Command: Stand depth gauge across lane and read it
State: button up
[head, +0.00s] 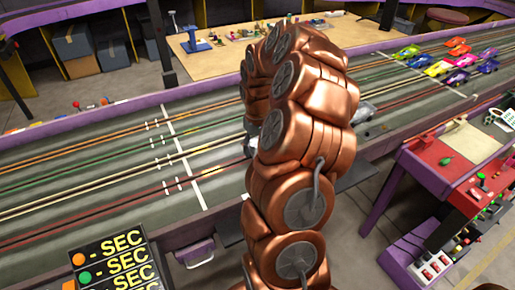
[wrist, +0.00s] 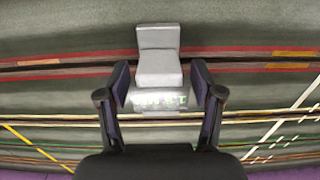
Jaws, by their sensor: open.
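A light grey block-shaped device (wrist: 158,62) shows in the wrist view, between and just beyond my fingertips. Below it is a pale strip with greenish marks (wrist: 160,100), too blurred to read; it may be the depth gauge's display. The device sits over the red-edged lane (wrist: 60,70) of the track. My gripper (wrist: 160,85) is open, with one dark finger on each side of the device's near end. I cannot tell whether either finger touches it. In the head view my copper arm hides the gripper and the device.
The slot track (head: 100,165) has several coloured lanes and a white cross line (head: 185,150). Several toy cars (head: 460,62) stand at the far right. A red-topped bench (head: 440,165) is at the right, and a lap board (head: 115,262) at the lower left.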

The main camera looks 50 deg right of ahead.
aim_at(257, 142)
notch_tip(257, 142, up, 11)
jog(key=shift+r+b, duration=0.2)
jog(key=shift+b, duration=0.2)
jog(key=s+a+r+n, duration=0.1)
jog(key=s+a+n, duration=0.15)
jog(key=a, duration=0.85)
jog(key=s+a+r+n, duration=0.1)
jog(key=s+a, duration=0.2)
jog(key=a, duration=0.7)
jog(key=s+a+f+g, duration=0.1)
jog(key=s+a+f, duration=0.1)
jog(key=s+a, duration=0.3)
jog(key=s+a+f+g, duration=0.1)
jog(key=s+a, duration=0.5)
jog(key=s, duration=0.7)
jog(key=shift+s+a+f, duration=0.15)
jog(key=shift+s+f, duration=0.15)
jog(key=shift+f, duration=0.4)
notch_tip(257, 142, up, 11)
jog(key=p, duration=1)
jog(key=shift+w+f, duration=0.15)
jog(key=shift+w, duration=0.05)
